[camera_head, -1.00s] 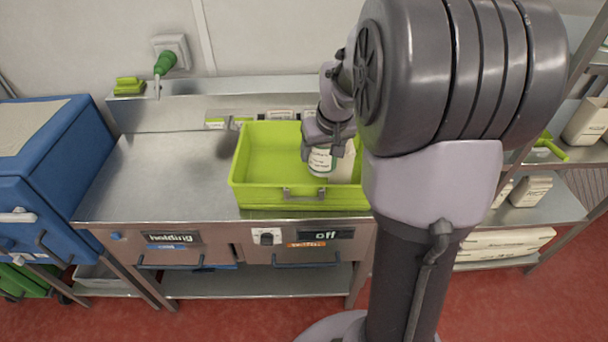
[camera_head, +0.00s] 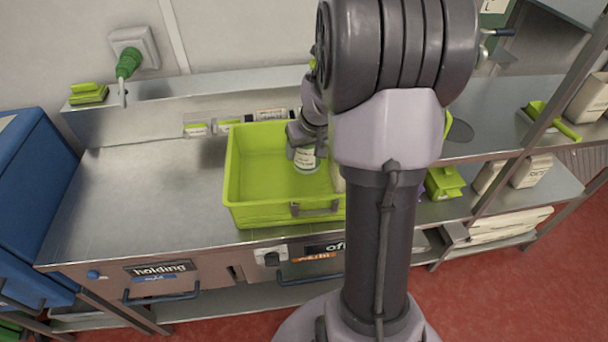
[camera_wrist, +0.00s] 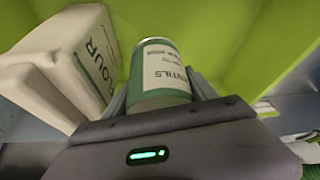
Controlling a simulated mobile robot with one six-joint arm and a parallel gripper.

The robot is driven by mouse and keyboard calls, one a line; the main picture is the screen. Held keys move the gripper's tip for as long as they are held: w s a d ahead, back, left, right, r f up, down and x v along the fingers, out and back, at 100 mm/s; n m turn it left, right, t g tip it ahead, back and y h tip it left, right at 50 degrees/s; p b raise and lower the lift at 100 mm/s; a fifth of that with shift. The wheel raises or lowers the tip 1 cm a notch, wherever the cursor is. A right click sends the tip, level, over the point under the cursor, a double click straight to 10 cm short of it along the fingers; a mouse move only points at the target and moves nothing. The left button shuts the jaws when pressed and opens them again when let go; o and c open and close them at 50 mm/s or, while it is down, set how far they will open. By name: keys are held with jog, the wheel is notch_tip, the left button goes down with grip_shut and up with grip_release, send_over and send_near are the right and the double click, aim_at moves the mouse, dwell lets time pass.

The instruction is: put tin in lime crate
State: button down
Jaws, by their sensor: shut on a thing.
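The lime crate (camera_head: 262,215) stands on the steel counter. My gripper (camera_head: 305,150) reaches into it from above and is shut on the tin (camera_head: 306,160), which has a white label and green bands. In the wrist view the tin (camera_wrist: 160,72) sits between my fingers, its label reading "lentils", with the lime crate walls (camera_wrist: 215,25) around it. I cannot tell whether the tin touches the crate floor. My arm hides the right part of the crate in the head view.
A white flour package (camera_wrist: 65,65) is in the crate, close beside the tin. The crate's left half is empty. Small boxes (camera_head: 230,125) line the back of the counter. The counter left of the crate (camera_head: 150,190) is clear. A shelf unit (camera_head: 535,190) stands at the right.

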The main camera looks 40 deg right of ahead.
notch_tip(320, 180, down, 7)
jog(key=b, duration=0.2)
jog(key=shift+b, duration=0.3)
jog(key=shift+f, duration=0.2)
jog(key=c, duration=0.6)
grip_release()
jog(key=shift+o, duration=0.2)
